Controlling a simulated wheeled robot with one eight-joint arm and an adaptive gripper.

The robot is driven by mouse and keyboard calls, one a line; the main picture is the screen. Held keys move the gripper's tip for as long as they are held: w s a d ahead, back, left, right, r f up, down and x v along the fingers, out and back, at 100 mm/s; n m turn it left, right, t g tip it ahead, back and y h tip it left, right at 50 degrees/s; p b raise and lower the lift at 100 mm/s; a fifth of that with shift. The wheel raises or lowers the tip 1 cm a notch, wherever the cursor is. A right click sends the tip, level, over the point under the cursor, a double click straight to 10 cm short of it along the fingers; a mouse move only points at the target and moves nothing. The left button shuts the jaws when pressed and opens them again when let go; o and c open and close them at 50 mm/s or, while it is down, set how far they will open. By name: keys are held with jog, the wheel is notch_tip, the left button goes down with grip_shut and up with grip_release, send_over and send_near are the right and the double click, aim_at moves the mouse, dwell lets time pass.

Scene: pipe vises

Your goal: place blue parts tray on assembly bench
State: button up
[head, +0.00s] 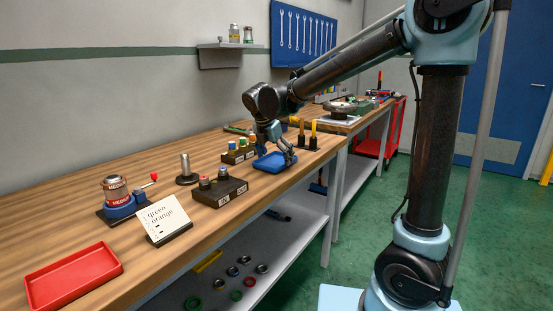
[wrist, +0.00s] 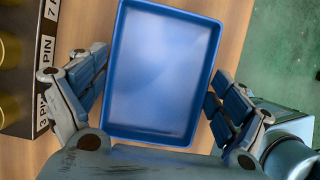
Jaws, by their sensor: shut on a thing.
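The blue parts tray (head: 268,164) is a shallow, empty rectangle at the front edge of the long wooden bench (head: 75,205) in the head view. My gripper (head: 274,152) is over it, with a finger at each side. In the wrist view the tray (wrist: 160,75) fills the middle, between the two finger pads of my gripper (wrist: 156,90), which is shut on it. The tray looks level and empty. I cannot tell whether its underside touches the bench top. The sign or label naming the bench is not visible.
Dark blocks with coloured parts (head: 220,190), a card (head: 165,220), a red jar stand (head: 118,200) and a red tray (head: 73,275) line the bench. Yellow-handled tools (head: 307,133) stand beyond.

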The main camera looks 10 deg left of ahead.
jog(key=shift+f, duration=0.1)
jog(key=o, duration=1.1)
jog(key=shift+c, duration=0.2)
jog(key=v, duration=1.2)
jog(key=s+d+f+m+g, duration=0.15)
jog(key=d+f+m, duration=0.4)
jog(key=d, duration=0.85)
jog(key=s+d+f+m, duration=0.2)
jog(key=d+m, duration=0.7)
jog(key=d, duration=0.5)
jog(key=s+d+f+m+y, duration=0.1)
jog(key=s+d+f+m, duration=1.2)
jog(key=f+m, duration=0.3)
jog(key=shift+s+d+m+y, duration=0.3)
jog(key=shift+s+m, duration=0.15)
jog(key=shift+s, duration=0.15)
